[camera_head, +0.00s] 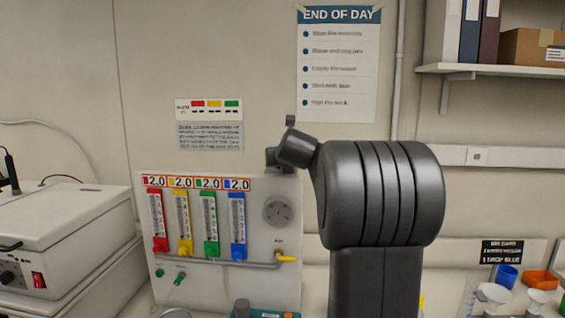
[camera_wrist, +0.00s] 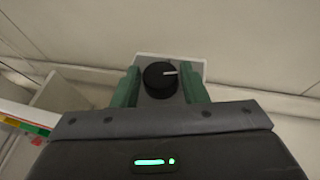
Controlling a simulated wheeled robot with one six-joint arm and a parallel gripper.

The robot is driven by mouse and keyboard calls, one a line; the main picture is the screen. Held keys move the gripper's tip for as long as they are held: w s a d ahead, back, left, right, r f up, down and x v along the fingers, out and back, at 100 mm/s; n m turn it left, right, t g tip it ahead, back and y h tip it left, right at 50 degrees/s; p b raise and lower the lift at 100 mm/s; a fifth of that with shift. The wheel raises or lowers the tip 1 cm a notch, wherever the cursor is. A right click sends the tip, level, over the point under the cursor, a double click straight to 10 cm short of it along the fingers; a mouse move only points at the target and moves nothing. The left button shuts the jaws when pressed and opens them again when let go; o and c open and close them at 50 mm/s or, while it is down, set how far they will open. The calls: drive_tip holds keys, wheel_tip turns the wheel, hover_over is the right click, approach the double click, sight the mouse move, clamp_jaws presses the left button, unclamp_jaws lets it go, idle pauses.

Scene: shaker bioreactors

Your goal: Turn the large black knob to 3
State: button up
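The large black knob (camera_wrist: 160,80) shows in the wrist view, seen face-on with a white pointer line directed to the right of the picture. It sits on a grey mount in front of a pale wall. My gripper (camera_wrist: 160,88) has one green finger on each side of the knob, with what look like narrow gaps between fingers and knob. The fingers look open around it; their tips are partly hard to make out. No scale numbers are legible around the knob. In the head view I cannot make out this knob or the fingers; my dark arm covers the centre right.
A white gas panel (camera_head: 228,283) with coloured flow tubes and a round gauge (camera_head: 278,210) stands left of my arm. A white lidded box (camera_head: 62,225) is at far left. A shelf (camera_head: 500,70) hangs upper right.

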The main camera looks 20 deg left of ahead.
drive_tip(key=shift+o, duration=1.4)
drive_tip(key=shift+s, duration=0.1)
drive_tip(key=b+v, duration=0.2)
drive_tip(key=v, duration=1.1)
drive_tip(key=shift+s+d, duration=0.2)
drive_tip(key=shift+s, duration=0.05)
drive_tip(key=shift+r, duration=0.1)
